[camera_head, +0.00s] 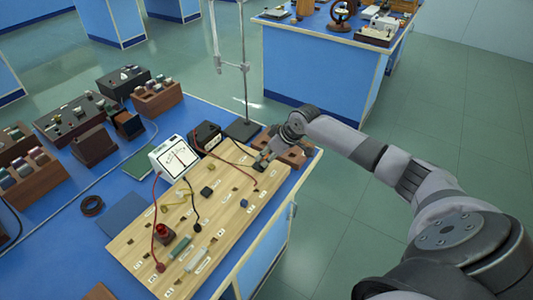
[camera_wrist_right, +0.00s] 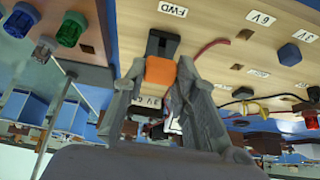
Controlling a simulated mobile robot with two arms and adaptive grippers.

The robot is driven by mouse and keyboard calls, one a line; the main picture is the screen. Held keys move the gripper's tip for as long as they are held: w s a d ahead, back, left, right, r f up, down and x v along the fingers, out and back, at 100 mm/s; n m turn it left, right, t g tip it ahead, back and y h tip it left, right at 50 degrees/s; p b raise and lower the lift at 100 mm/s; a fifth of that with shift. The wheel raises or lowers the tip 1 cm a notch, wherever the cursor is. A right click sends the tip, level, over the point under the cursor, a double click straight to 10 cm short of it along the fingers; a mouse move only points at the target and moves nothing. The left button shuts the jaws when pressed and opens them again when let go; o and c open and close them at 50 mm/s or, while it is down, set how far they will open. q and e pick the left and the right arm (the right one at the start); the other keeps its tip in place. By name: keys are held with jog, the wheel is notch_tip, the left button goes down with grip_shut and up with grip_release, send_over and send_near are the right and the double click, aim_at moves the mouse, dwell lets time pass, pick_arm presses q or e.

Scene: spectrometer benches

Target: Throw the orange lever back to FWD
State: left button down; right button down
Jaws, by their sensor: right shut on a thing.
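The orange lever (camera_wrist_right: 160,71) shows in the right wrist view as a block-shaped orange cap by a black mount (camera_wrist_right: 162,43) on the wooden board. A white FWD label (camera_wrist_right: 173,10) lies just beyond the mount. My right gripper (camera_wrist_right: 161,66) is shut on the orange lever, with one grey finger on each side of the cap. I cannot tell the lever's exact tilt. In the head view, my right gripper (camera_head: 266,158) is at the far right end of the wooden board (camera_head: 226,184) and hides the lever. My left gripper is out of view.
A white meter (camera_head: 173,157) and a black box (camera_head: 207,137) stand behind the board. A metal stand (camera_head: 244,65) rises near my right gripper. Red and black leads run over the board, which carries several small parts. Dark boxes and wooden racks fill the left side.

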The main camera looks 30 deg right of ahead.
jog(key=c, duration=1.3)
grip_release()
jog(key=v, duration=1.2)
jog(key=shift+w, duration=0.1)
